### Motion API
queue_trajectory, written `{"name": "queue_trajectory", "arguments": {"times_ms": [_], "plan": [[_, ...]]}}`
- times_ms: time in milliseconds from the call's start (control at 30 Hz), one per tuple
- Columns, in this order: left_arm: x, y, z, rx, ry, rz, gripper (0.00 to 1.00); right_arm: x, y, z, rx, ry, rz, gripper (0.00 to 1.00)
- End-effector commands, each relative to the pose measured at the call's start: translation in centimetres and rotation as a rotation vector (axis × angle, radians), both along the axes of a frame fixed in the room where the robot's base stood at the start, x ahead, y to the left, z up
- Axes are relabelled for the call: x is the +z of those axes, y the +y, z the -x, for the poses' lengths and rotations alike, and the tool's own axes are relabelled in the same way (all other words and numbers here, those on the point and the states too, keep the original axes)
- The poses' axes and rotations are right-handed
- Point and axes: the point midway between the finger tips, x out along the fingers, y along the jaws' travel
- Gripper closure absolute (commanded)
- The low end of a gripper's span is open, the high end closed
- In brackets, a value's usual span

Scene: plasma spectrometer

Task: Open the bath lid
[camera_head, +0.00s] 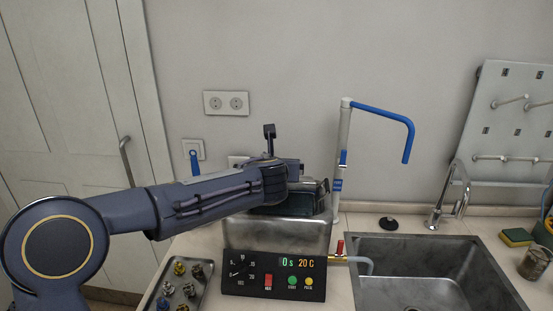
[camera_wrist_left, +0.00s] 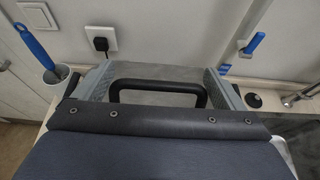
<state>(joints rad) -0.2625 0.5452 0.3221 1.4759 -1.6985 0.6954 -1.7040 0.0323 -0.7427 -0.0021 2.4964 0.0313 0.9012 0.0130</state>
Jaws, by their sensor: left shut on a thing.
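The metal bath (camera_head: 262,237) stands on the counter, with a black control panel (camera_head: 262,277) on its front reading "0 s" and "20 C". My left arm reaches across from the left, and my left gripper (camera_head: 310,192) is low over the bath. In the left wrist view, the lid's black handle (camera_wrist_left: 158,84) lies between the two grey fingers, and the gripper is shut on it. The grey lid surface (camera_wrist_left: 155,99) shows below the handle. My arm hides most of the lid in the head view, so I cannot tell whether it is raised. My right gripper is out of view.
A white stand with a blue bent tube (camera_head: 385,112) rises behind the bath's right side. A red-handled tap (camera_head: 340,248) sits beside the panel. A sink (camera_head: 420,250) lies to the right, and a tray of small parts (camera_head: 200,301) at front left. The wall is close behind.

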Motion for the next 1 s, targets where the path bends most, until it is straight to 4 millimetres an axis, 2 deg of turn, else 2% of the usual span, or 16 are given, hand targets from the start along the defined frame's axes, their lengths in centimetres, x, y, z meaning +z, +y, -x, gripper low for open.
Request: {"name": "queue_trajectory", "arguments": {"times_ms": [33, 233, 800, 833, 900, 1000], "plan": [[0.9, 0.0, -0.3, 0.000, -0.007, 0.000, 0.49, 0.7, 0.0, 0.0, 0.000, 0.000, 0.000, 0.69], [1.6, 0.1, -1.1, 0.001, -0.008, 0.000, 0.49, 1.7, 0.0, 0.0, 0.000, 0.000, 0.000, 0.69], [1.8, 0.1, -1.5, 0.000, -0.010, 0.001, 0.49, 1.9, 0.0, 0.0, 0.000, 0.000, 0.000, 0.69], [1.8, 0.1, -1.5, 0.000, -0.010, 0.001, 0.06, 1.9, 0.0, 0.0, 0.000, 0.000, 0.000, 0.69], [1.7, 0.1, -1.5, 0.000, -0.009, 0.001, 0.00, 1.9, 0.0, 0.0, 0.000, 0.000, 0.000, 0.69], [1.7, 0.1, -1.5, 0.000, -0.007, 0.001, 0.00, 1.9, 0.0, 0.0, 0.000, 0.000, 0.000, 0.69]]}}
